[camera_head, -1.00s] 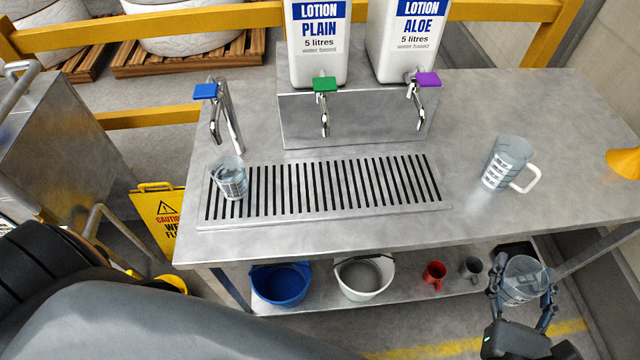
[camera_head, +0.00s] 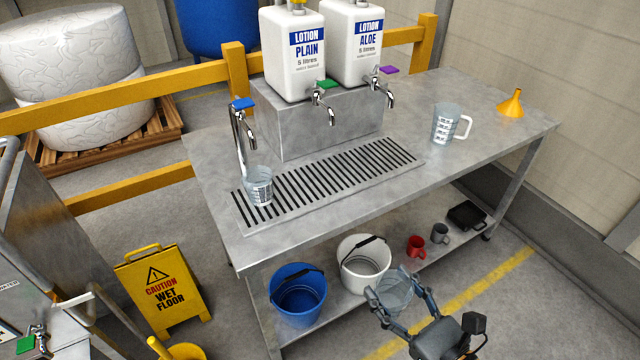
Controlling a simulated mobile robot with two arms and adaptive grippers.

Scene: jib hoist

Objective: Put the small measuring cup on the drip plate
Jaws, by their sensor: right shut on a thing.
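My right gripper (camera_head: 394,284) is shut on a clear measuring cup (camera_head: 396,293), with one finger on each side of it. It holds the cup in front of the table, lower in the picture than the tabletop. The slatted drip plate (camera_head: 330,180) lies along the tabletop's front left. Another clear cup with printed marks (camera_head: 258,190) stands upright on the plate's left end, by the blue-handled tap (camera_head: 243,125). A larger clear measuring jug with a white handle (camera_head: 446,124) stands on the table to the right. My left gripper is out of view.
Two lotion containers (camera_head: 292,60) with taps stand on a metal block (camera_head: 310,130) behind the plate. A yellow funnel (camera_head: 510,104) is at the far right. Blue (camera_head: 298,296) and white (camera_head: 362,268) buckets and mugs are on the lower shelf. A wet-floor sign (camera_head: 163,292) stands left.

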